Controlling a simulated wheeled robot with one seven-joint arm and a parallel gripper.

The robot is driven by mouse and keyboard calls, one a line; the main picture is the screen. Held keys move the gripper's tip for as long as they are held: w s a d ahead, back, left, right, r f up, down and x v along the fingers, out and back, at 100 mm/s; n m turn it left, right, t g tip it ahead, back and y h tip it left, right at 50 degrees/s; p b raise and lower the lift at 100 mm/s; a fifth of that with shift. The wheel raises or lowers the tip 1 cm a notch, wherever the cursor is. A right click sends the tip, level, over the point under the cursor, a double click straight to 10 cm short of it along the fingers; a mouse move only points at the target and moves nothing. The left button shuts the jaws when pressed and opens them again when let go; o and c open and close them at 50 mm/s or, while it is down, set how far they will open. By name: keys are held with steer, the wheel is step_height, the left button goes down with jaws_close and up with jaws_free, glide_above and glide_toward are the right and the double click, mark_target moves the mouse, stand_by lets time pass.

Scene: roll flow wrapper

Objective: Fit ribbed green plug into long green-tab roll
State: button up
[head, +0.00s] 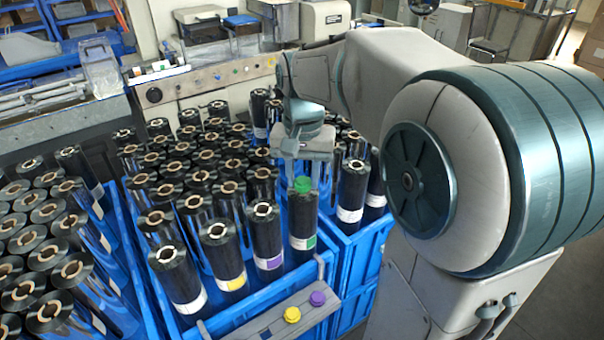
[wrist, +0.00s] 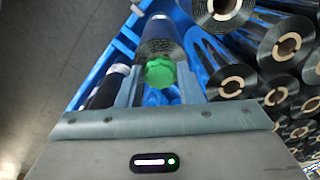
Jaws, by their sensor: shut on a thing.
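The ribbed green plug (head: 303,184) is at the top end of the long green-tab roll (head: 302,222), a dark upright roll with a white and green band. My gripper (head: 303,176) points down from above and is shut on the plug. In the wrist view the plug (wrist: 160,72) sits between the two fingers of my gripper (wrist: 158,88), in line with the end of the roll (wrist: 158,38). The plug hides the roll's core, so I cannot tell whether it is inside the core or just above it.
A purple-tab roll (head: 266,240) and a yellow-tab roll (head: 222,255) stand to the left in the blue crate (head: 225,320), among several dark rolls. A yellow plug (head: 292,314) and a purple plug (head: 317,298) rest on a grey ledge (head: 265,322) in front.

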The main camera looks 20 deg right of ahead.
steer(key=shift+r, duration=0.15)
steer(key=shift+r+p, duration=0.65)
steer(key=shift+p, duration=0.05)
steer(key=shift+f+b, duration=0.9)
steer(key=shift+f, duration=0.35)
stand_by(1.0)
steer(key=shift+r, duration=0.25)
steer(key=shift+r+p, duration=0.5)
steer(key=shift+p, duration=0.15)
steer(key=shift+r, duration=0.1)
stand_by(0.8)
steer(key=o, duration=0.7)
steer(key=shift+c, duration=0.2)
